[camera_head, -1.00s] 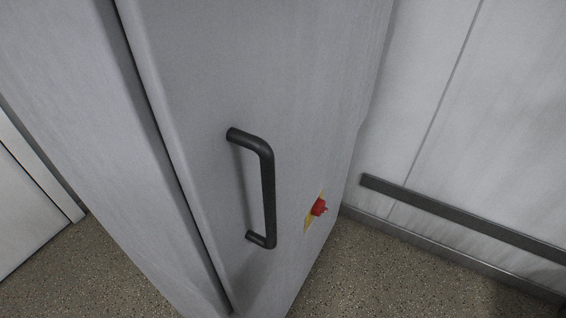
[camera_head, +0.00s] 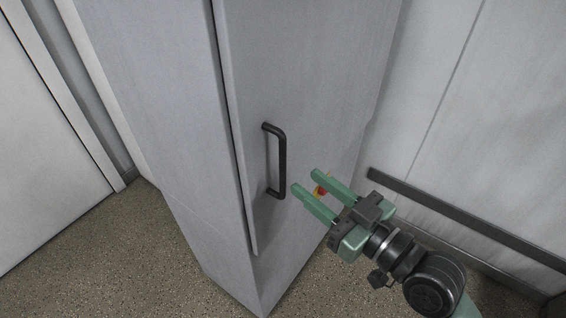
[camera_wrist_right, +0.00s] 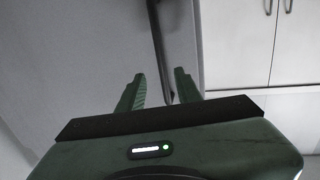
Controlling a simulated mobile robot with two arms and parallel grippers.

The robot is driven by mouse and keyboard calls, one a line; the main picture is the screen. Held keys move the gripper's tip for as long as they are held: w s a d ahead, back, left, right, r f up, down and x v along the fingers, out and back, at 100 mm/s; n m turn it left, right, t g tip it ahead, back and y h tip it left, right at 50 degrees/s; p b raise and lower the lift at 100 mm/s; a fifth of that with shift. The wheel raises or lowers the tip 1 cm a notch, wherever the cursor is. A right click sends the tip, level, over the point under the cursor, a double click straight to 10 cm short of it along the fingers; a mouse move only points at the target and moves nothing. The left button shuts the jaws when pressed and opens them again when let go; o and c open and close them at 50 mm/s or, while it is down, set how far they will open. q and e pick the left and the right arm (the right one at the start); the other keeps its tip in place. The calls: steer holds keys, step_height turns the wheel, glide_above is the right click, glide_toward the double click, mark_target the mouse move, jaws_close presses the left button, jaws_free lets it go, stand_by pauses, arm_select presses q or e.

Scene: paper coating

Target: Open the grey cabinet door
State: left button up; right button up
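The grey cabinet door (camera_head: 305,85) is closed and stands upright in the head view. In the right wrist view the fingers (camera_wrist_right: 160,82) are spread, and the dark handle (camera_wrist_right: 157,40) shows ahead, around the line between the fingertips. I cannot tell whether a finger touches the handle. My left gripper is not in view.
A red knob on a yellow plate (camera_head: 323,187) is on the door, partly behind the right gripper. A dark rail (camera_head: 440,215) runs along the right wall. White cupboard doors (camera_wrist_right: 240,40) show in the right wrist view. Speckled floor (camera_head: 130,255) lies open at the left.

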mark_target(285, 164)
steer(key=p+x, duration=0.1)
steer(key=x, duration=0.3)
steer(key=r+p+x, duration=0.1)
steer(key=x, duration=0.1)
steer(key=shift+w+a+r+p, duration=0.1)
steer(key=shift+w+a+p, duration=0.05)
steer(key=shift+a+p, duration=0.2)
steer(key=shift+w+a, duration=0.4)
steer(key=shift+w+f, duration=0.1)
steer(key=shift+f, duration=0.1)
jaws_close()
stand_by(0.6)
